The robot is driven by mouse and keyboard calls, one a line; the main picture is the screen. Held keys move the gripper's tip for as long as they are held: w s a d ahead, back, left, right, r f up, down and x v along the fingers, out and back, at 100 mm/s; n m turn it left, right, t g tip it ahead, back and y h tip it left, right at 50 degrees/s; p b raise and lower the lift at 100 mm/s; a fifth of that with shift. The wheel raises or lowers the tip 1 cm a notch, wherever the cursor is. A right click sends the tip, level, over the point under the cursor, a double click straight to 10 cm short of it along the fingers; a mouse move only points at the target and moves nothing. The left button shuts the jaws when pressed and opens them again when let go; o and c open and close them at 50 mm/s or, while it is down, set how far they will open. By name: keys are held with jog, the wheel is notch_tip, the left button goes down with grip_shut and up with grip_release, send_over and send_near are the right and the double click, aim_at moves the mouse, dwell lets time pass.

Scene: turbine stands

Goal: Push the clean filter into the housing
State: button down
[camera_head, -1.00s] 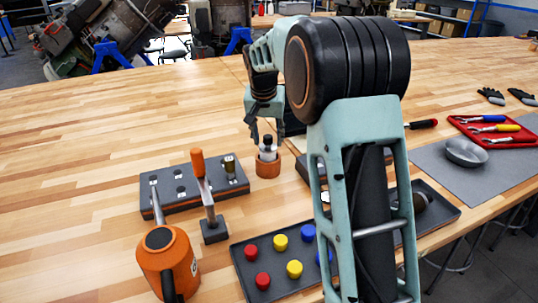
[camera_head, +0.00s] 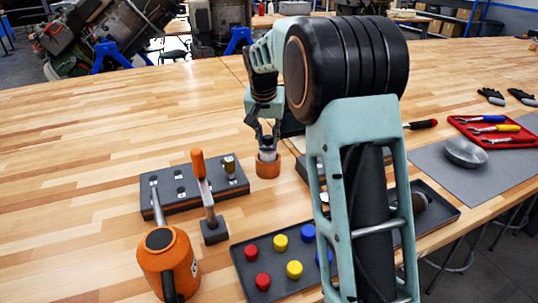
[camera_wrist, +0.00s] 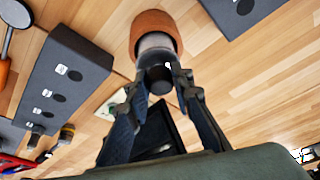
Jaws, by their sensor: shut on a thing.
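The clean filter stands upright in the round orange housing (camera_head: 268,169) on the wooden table. Its pale grey body (camera_head: 268,156) shows above the housing's rim. The wrist view shows the orange housing (camera_wrist: 152,22), the grey filter body (camera_wrist: 156,41) and the filter's black top knob (camera_wrist: 155,62). My gripper (camera_head: 267,146) points down over the housing. In the wrist view its two fingers (camera_wrist: 159,78) are shut on the knob from both sides. The inside of the housing and the filter's lower end are hidden.
A dark block with holes (camera_head: 180,203) and an upright orange-handled tool (camera_head: 202,180) stand to the left. An orange jug (camera_head: 168,262) is at the front left. A dark tray (camera_head: 250,283) holds red, yellow and blue caps. The table behind the housing is clear.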

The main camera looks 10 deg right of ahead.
jog(key=shift+r+p, duration=0.55)
jog(key=shift+r, duration=0.15)
dwell(0.4)
notch_tip(320, 180, up, 11)
jog(key=p, duration=0.8)
jog(key=shift+f, duration=0.2)
dwell(0.4)
